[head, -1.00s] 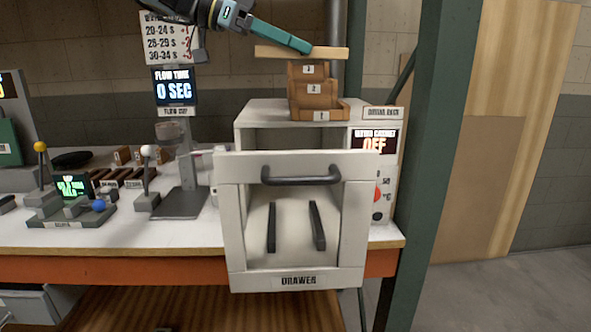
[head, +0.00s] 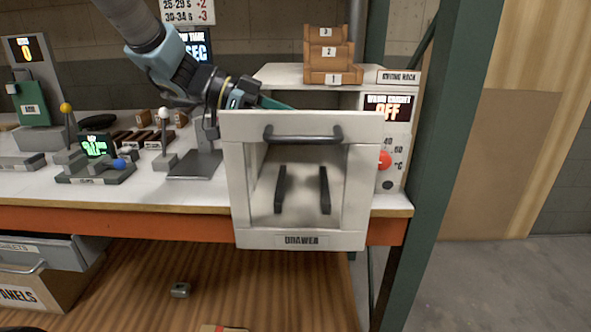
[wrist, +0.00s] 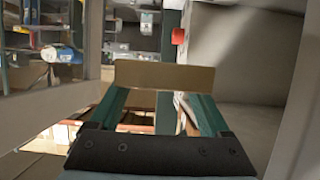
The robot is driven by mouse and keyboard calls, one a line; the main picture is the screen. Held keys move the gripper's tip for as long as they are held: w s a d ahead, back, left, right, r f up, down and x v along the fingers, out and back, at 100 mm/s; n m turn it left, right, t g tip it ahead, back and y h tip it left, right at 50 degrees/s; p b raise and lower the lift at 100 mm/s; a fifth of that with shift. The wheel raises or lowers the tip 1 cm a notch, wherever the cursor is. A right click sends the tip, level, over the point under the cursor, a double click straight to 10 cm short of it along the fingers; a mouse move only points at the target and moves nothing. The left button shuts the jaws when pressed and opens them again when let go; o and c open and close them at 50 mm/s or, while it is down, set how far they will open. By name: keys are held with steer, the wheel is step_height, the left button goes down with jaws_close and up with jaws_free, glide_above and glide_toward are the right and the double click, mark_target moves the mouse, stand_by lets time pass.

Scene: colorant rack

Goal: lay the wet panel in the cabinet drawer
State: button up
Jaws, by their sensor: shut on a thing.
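The drawer (head: 350,238) of the white cabinet (head: 400,155) is pulled out toward me, with a dark handle (head: 303,135) across the top of its windowed front. Two dark rails (head: 324,190) show inside on its floor. My gripper (head: 272,103) reaches over the drawer's left side, its fingertips partly hidden behind the front's top edge. In the wrist view the teal fingers (wrist: 160,105) are shut on the panel (wrist: 165,76), a thin tan board held across the tips. The panel is hidden in the head view. I cannot tell whether it touches the rails.
Stepped brown blocks (head: 333,75) stand on the cabinet top. A red knob (head: 385,160) is right of the drawer. Lever stands (head: 165,160) are on the bench to the left. A green post (head: 440,150) rises at the right.

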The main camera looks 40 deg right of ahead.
step_height(320, 180, down, 10)
steer(key=shift+f, duration=0.15)
stand_by(0.3)
steer(key=shift+f, duration=0.1)
steer(key=o, duration=1.1)
steer(key=shift+o, duration=0.2)
